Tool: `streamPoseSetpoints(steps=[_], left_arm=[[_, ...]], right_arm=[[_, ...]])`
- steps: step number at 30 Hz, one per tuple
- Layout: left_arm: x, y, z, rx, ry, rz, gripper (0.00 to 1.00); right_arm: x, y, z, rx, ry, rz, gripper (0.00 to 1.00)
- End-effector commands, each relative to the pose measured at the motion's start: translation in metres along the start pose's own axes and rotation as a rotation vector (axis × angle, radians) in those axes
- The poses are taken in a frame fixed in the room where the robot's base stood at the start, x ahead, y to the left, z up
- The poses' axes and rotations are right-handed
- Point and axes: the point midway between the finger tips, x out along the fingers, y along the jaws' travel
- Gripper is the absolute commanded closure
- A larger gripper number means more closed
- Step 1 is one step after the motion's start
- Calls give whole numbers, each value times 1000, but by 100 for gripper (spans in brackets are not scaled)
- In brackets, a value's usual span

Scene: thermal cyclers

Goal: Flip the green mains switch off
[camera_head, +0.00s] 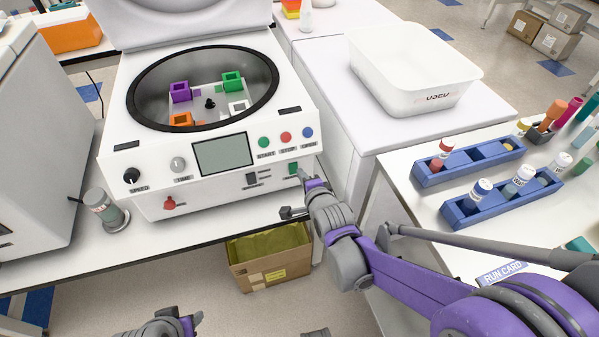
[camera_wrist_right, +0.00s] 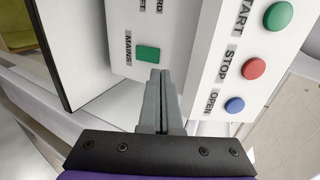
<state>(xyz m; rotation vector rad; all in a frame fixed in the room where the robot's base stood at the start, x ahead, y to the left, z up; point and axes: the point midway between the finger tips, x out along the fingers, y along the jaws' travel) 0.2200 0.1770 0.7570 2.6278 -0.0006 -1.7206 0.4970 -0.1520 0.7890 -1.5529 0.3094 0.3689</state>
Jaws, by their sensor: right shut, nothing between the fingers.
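The green mains switch (camera_head: 293,168) is on the lower right of the centrifuge's (camera_head: 145,168) front panel. It also shows in the right wrist view (camera_wrist_right: 148,54), beside the label MAINS. My right gripper (camera_head: 303,178) is shut and empty, its fingertips close to the switch. In the right wrist view the shut fingertips (camera_wrist_right: 160,75) are just below and beside the switch; I cannot tell whether they touch it. Part of my left gripper (camera_head: 190,318) shows at the bottom edge of the head view, low and away from the machine; its fingers are not clear.
The START (camera_head: 264,142), STOP (camera_head: 286,137) and OPEN (camera_head: 308,132) buttons sit above the switch. A red knob (camera_head: 169,203) is on the lower left. The lid is up over the rotor bowl. A cardboard box (camera_head: 270,270) is below; a white tub (camera_head: 412,80) stands right.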

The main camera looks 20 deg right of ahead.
Motion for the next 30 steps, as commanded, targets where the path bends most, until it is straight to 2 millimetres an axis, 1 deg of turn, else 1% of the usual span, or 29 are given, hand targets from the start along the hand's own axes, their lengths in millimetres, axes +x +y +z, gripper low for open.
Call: streamPoseSetpoints(steps=[1, 6, 9, 12, 17, 30], left_arm=[[-8, 0, -4, 0, 3, 0, 50], [-20, 0, -9, 0, 8, 0, 50], [-24, 0, -10, 0, 9, 0, 50], [-27, 0, -12, 0, 10, 0, 50], [-28, 0, -12, 0, 11, 0, 50], [-28, 0, -12, 0, 11, 0, 50]], right_arm=[[-17, -7, 0, 0, 0, -1, 100], [-52, -15, 0, 0, 0, -1, 100], [-66, -18, 0, 0, 0, 0, 100], [-76, -20, 0, 0, 0, 0, 100], [-82, -21, 0, 0, 0, 0, 100], [-82, -20, 0, 0, 0, 0, 100]])
